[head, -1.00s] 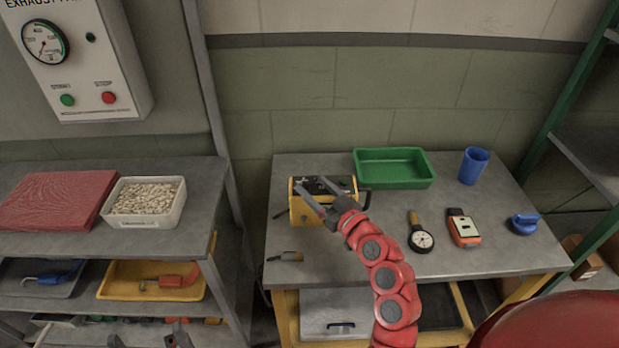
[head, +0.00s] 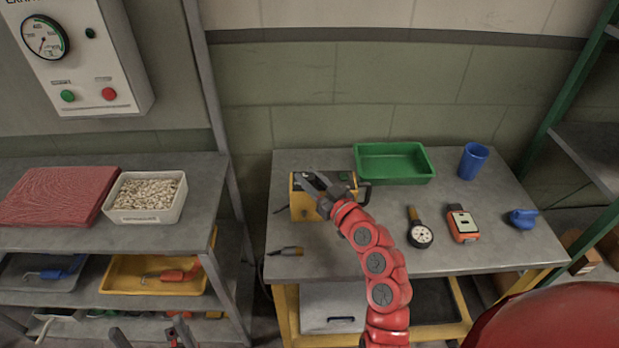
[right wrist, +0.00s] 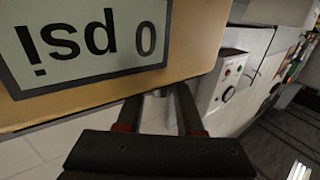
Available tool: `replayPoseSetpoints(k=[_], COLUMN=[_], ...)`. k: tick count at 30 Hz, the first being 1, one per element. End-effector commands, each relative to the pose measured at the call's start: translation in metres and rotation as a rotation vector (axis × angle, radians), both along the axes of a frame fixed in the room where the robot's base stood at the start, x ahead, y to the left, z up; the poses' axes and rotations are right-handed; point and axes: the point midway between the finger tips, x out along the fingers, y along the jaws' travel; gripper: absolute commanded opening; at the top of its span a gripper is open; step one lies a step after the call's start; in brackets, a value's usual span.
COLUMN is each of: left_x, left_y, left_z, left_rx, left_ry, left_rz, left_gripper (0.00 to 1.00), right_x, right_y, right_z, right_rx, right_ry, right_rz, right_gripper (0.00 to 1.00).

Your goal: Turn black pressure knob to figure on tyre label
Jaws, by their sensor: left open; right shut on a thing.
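A yellow inflator box (head: 300,207) stands at the back left of the right bench. In the right wrist view its display (right wrist: 90,35) appears upside down and reads 0 psi. My right gripper (head: 311,182) is at the top of this box, fingers closed in on the black pressure knob, which the fingers mostly hide. In the right wrist view, the gripper (right wrist: 158,100) has a small greyish piece between its fingers. My left gripper (head: 150,338) is open and empty at the bottom left edge, far from the box. I cannot make out a tyre label.
On the right bench (head: 500,255) are a green tray (head: 394,177), a blue cup (head: 473,162), a round gauge (head: 420,236), an orange device (head: 462,226) and a blue item (head: 522,217). A white bin (head: 147,216) and red mat (head: 55,196) lie on the left bench.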

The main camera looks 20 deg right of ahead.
Motion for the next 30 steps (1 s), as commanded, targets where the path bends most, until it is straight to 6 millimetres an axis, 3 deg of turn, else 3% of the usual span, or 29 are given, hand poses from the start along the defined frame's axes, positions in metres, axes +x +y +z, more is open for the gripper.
replayPoseSetpoints(k=[11,24,30], left_x=[0.0,0.0,0.0], left_y=[0.0,0.0,0.0], left_z=[0.019,0.109,0.133], left_rx=[0.0,0.0,0.0], left_ry=[0.0,0.0,0.0], left_rz=[0.0,0.0,0.0], left_gripper=[1.0,1.0,1.0], right_x=[-0.001,-0.001,-0.001], right_y=[0.003,0.003,0.002], right_z=[0.003,0.009,0.004], right_rx=[0.002,0.004,0.003], right_ry=[0.004,0.011,0.006], right_rz=[-0.067,-0.386,-0.509], right_gripper=[0.0,0.0,0.0])
